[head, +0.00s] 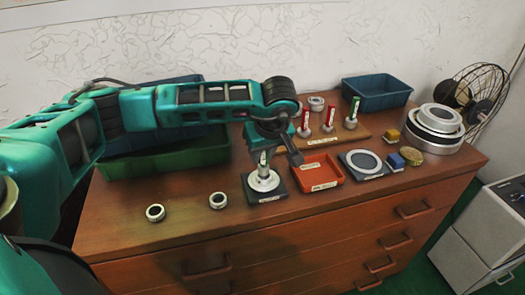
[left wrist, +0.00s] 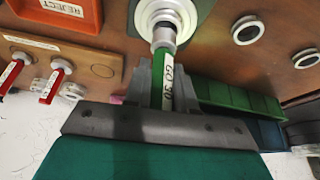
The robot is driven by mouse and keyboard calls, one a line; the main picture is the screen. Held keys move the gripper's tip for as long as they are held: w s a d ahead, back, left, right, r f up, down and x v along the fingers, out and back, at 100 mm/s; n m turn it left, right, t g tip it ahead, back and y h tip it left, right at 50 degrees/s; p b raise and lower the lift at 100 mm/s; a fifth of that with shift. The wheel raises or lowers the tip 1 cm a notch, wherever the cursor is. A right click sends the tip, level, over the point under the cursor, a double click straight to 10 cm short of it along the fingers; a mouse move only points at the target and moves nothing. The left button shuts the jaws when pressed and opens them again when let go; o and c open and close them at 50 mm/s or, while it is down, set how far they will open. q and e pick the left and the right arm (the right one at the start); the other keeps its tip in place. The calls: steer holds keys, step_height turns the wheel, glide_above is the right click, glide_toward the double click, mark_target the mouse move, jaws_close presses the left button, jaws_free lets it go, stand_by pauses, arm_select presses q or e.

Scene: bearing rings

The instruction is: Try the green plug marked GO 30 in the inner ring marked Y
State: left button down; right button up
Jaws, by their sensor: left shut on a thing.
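My left gripper (left wrist: 163,98) is shut on the green handle of the plug marked GO 30 (left wrist: 167,75). In the head view the left gripper (head: 264,147) points down over a dark square pad (head: 281,192). The plug's metal end (left wrist: 164,38) reaches a pale ring (left wrist: 150,15) on that pad, which also shows in the head view (head: 263,181). I cannot tell how far the end is inside the ring, and no Y is readable on it. Two small loose rings lie to the left, a nearer one (head: 155,212) and another (head: 217,201). My right gripper is not in view.
Bins (head: 195,160) stand at the back left.

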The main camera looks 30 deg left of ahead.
arm_select(q)
steer(key=shift+f+b, duration=0.8)
steer(key=shift+f, duration=0.3)
steer(key=shift+r, duration=0.2)
steer(key=shift+r+p, duration=2.3)
steer(key=shift+r, duration=0.85)
